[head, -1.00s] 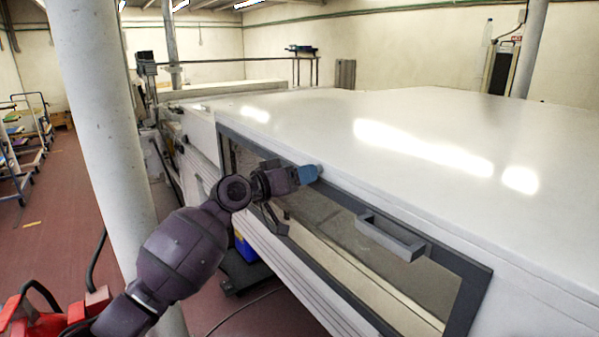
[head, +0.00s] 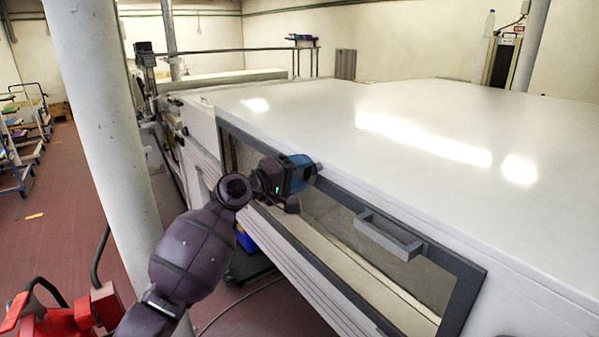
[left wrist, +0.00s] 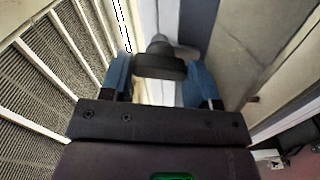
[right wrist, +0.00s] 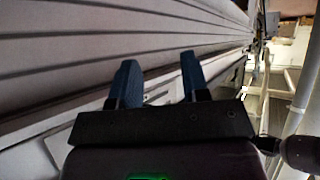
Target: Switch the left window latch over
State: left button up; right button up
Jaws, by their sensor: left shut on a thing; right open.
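The left window latch (left wrist: 160,62) is a dark knob-like piece in the left wrist view. It sits between the blue fingers of my left gripper (left wrist: 160,77), which is shut on it. In the head view my left gripper (head: 305,168) is at the upper edge of the dark-framed window (head: 462,300), left of the grey bar handle (head: 388,236). The gripper hides most of the latch there. My right gripper (right wrist: 158,78) is open and empty in the right wrist view, in front of a grey ribbed panel (right wrist: 70,45). It does not show in the head view.
The large white tunnel top (head: 400,110) stretches behind the window. A white column (head: 100,120) stands at the left, close to my left arm. A red object (head: 70,315) is at the lower left. Red floor (head: 60,215) lies open beyond the column.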

pick_arm(q)
jog(key=shift+n, duration=1.3)
jog(key=o, duration=0.9)
jog(key=shift+a, duration=0.1)
jog(key=b+v, duration=0.1)
jog(key=v, duration=0.9)
jog(key=shift+s+a+b, duration=0.25)
jog(key=shift+b, duration=0.1)
